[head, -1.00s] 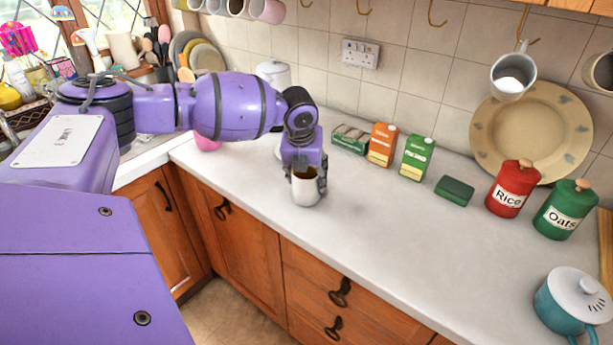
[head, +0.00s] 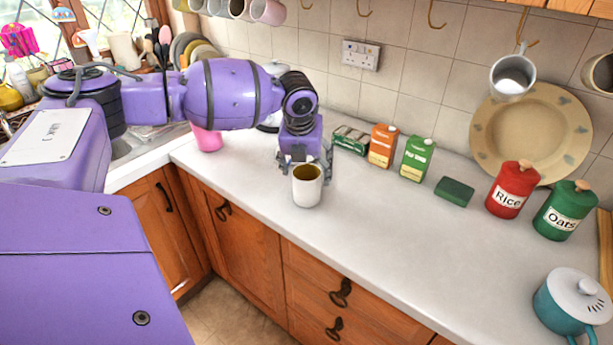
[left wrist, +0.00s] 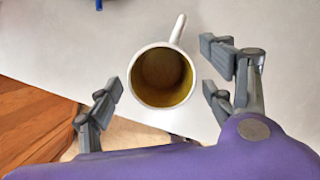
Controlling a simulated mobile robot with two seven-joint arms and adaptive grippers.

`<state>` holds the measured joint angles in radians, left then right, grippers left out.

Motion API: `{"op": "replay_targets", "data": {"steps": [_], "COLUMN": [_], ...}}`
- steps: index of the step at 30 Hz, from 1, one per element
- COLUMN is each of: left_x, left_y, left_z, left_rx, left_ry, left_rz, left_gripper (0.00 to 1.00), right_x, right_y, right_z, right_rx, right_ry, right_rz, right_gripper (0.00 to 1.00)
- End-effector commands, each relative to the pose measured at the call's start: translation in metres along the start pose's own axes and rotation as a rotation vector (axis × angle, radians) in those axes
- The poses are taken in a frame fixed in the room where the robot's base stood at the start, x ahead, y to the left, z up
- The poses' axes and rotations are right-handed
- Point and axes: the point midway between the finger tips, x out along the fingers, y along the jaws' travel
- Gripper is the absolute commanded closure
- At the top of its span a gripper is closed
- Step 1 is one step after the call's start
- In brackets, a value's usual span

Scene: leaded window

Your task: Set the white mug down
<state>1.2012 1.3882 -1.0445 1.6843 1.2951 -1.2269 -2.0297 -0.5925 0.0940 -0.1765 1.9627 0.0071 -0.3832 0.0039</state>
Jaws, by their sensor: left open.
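The white mug (head: 307,188) stands upright on the pale worktop near its front edge, with a brownish-yellow inside. In the left wrist view the mug (left wrist: 136,91) shows from above, its handle pointing up and slightly right. My left gripper (head: 306,172) is open behind the mug in the head view. In the left wrist view its fingers (left wrist: 163,93) are spread to either side of the mug, with gaps on both sides. My right gripper is not in view.
Behind stand a green box (head: 350,139), an orange carton (head: 382,147) and a green carton (head: 417,159). A dark green block (head: 454,191), a red Rice canister (head: 512,190) and a green Oats canister (head: 564,211) are to the right. A pink cup (head: 208,138) stands left. The worktop's middle is clear.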

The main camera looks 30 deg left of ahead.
Motion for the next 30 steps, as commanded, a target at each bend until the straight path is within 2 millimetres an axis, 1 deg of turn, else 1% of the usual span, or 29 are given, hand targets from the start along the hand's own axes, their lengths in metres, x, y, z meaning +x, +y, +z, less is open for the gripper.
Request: {"op": "replay_targets", "data": {"steps": [1,6,9,12,17,30], "left_x": [-0.015,-0.050,-0.065,-0.075,-0.081,-0.081], "left_y": [-0.001,0.000,0.000,0.000,0.000,0.000], "left_z": [0.002,0.001,0.001,0.000,0.000,0.000], "left_rx": [0.000,0.001,0.000,0.001,0.001,0.001], "left_ry": [-0.005,-0.003,-0.002,-0.001,0.001,0.001], "left_rz": [-0.003,-0.002,-0.001,0.000,-0.001,0.000], "left_gripper": [0.25,0.25,0.25,0.25,0.25,0.25], "right_x": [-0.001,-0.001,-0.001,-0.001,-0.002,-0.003], "right_y": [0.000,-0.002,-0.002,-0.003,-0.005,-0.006], "right_z": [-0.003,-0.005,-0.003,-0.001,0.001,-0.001], "right_rx": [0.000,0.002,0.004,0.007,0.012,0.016], "right_ry": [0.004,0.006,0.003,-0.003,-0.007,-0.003], "right_rz": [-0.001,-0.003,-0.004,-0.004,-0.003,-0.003], "right_gripper": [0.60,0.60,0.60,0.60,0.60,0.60]}}
